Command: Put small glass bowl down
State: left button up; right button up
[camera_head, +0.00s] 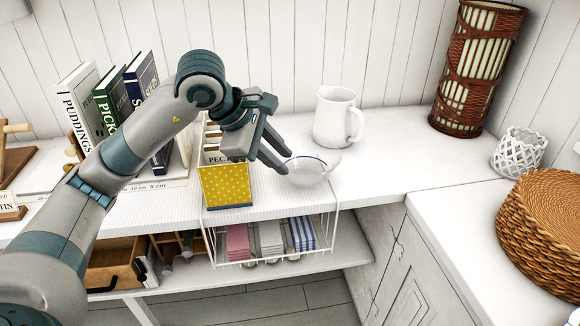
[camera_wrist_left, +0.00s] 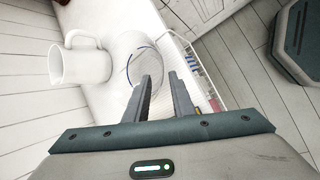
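The small glass bowl (camera_head: 310,174) is clear with a blue rim. It appears upright at the white counter's front edge, right of the yellow box. In the left wrist view the bowl (camera_wrist_left: 136,72) shows just past the left finger. My left gripper (camera_head: 285,158) reaches over the yellow box from the left, its fingertips at the bowl's near-left rim. The fingers (camera_wrist_left: 160,77) stand apart with a gap between them. I cannot tell whether a finger touches the glass. My right gripper is out of view.
A white pitcher (camera_head: 337,118) stands behind the bowl. The yellow dotted box (camera_head: 227,186) is close on the left, with books (camera_head: 108,102) beyond it. A wire basket (camera_head: 272,240) of folded cloths is below the counter. Right of the bowl the counter (camera_head: 405,155) is clear.

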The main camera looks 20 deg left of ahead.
pick_arm(q)
jog(key=shift+v, duration=1.2)
